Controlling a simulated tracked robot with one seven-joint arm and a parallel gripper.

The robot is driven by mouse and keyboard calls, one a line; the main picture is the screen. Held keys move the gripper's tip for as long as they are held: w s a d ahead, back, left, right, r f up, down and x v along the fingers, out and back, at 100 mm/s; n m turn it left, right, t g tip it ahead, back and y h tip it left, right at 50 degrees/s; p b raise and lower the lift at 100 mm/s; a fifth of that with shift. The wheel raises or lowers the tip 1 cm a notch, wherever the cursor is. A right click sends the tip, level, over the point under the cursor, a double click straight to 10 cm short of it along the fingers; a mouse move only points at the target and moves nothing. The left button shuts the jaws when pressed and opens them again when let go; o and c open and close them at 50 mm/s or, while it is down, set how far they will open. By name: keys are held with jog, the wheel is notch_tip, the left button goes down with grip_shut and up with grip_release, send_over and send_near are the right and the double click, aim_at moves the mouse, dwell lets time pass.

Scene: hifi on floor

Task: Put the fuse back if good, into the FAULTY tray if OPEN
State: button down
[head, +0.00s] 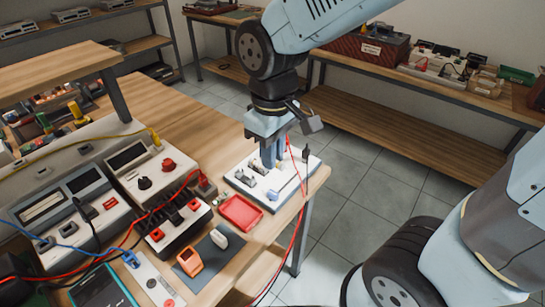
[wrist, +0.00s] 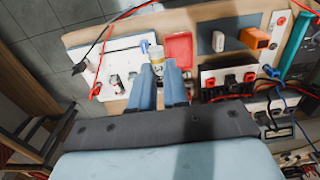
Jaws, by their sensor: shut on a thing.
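My gripper (head: 272,160) points down over the white board (head: 234,178) at the right end of the bench. Its blue fingers are shut on the fuse (wrist: 157,57), a small pale cylinder seen just beyond the fingertips in the wrist view. In the head view the fingers hide the fuse. I cannot tell whether it still touches the board. The red tray (head: 240,212) lies just in front of the board, looks empty, and also shows in the wrist view (wrist: 179,46). Its lettering is not readable.
A red lead and a black probe (head: 305,154) stand at the board's right side, close to my gripper. A dark mat (head: 211,244) holds an orange device (head: 188,261) and a white piece (head: 219,239). Instruments and leads crowd the left. The bench edge is just right of the board.

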jog(key=shift+r, duration=1.95)
